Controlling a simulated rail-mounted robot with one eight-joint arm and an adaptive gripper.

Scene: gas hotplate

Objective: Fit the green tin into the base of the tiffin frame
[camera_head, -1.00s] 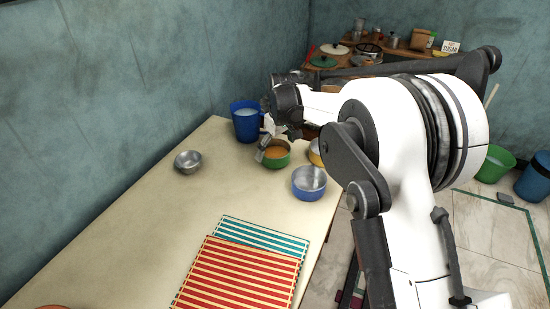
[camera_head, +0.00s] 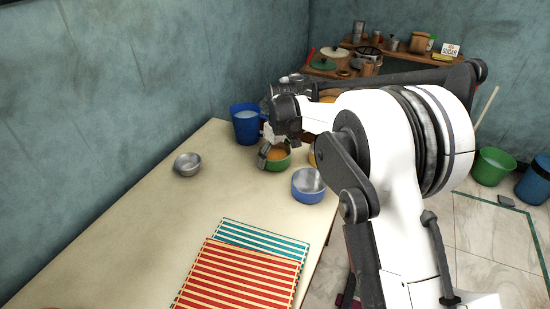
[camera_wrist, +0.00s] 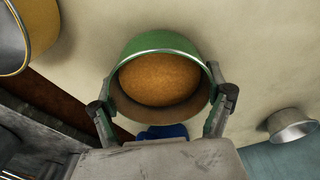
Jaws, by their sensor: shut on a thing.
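The green tin (camera_head: 278,160) stands at the far end of the cream table, with orange-brown food inside. In the wrist view the green tin (camera_wrist: 160,46) fills the middle, with its round mouth facing the camera. My gripper (camera_wrist: 160,98) has one finger on each side of the tin's wall and is shut on it. In the head view my gripper (camera_head: 274,150) covers the tin's left and back part. I cannot make out the tiffin frame in either view; my arm hides part of the far table end.
A blue cup (camera_head: 246,128) stands close behind the tin. A blue tin (camera_head: 307,190) stands in front, right. A yellow tin (camera_wrist: 28,35) is beside it, mostly hidden in the head view. A steel bowl (camera_head: 187,165) stands left. Striped mats (camera_head: 235,278) lie nearer; the table's left is clear.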

